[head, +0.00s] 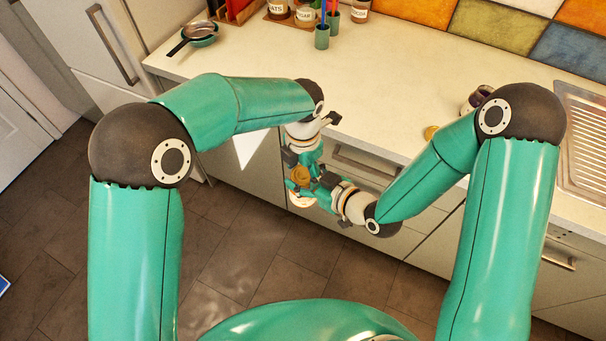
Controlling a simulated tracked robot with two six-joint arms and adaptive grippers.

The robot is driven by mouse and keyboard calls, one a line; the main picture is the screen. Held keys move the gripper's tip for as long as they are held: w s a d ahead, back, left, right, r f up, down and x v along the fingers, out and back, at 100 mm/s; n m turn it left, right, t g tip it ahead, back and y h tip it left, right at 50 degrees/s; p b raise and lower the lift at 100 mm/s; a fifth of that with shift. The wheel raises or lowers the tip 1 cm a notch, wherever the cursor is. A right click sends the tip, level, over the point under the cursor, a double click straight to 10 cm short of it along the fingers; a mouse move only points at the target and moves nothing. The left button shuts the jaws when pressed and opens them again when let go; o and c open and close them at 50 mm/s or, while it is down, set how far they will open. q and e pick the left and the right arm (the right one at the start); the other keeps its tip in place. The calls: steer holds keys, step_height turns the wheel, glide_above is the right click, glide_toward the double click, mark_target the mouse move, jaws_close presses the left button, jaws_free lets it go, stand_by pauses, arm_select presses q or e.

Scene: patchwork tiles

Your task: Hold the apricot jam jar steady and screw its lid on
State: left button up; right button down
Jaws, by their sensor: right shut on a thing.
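My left gripper (301,164) points down in front of the cabinet fronts, beyond the counter's front edge. A gold-brown round piece, the lid or top of the apricot jam jar (299,174), shows just under it. The fingers overlap it, so I cannot tell whether they are open or shut. My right gripper (316,187) comes in from the right and is shut on the jar, which is mostly hidden between the two grippers. A pale rounded part shows below. I cannot tell how the lid sits on the jar.
A small orange-gold disc (430,133) lies on the white counter (375,80), left of a dark jar (482,96) partly behind my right arm. A pan (200,32), canisters and cups stand at the back. A sink drainer (585,120) is at right.

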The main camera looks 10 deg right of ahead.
arm_select(q)
steer(key=c, duration=0.8)
steer(key=shift+a+m, duration=0.15)
steer(key=shift+m, duration=1.45)
steer(key=shift+w, duration=0.1)
steer(key=o, duration=1.3)
steer(key=shift+r, duration=0.1)
steer(key=shift+r, duration=2.2)
steer(key=shift+o, duration=1.2)
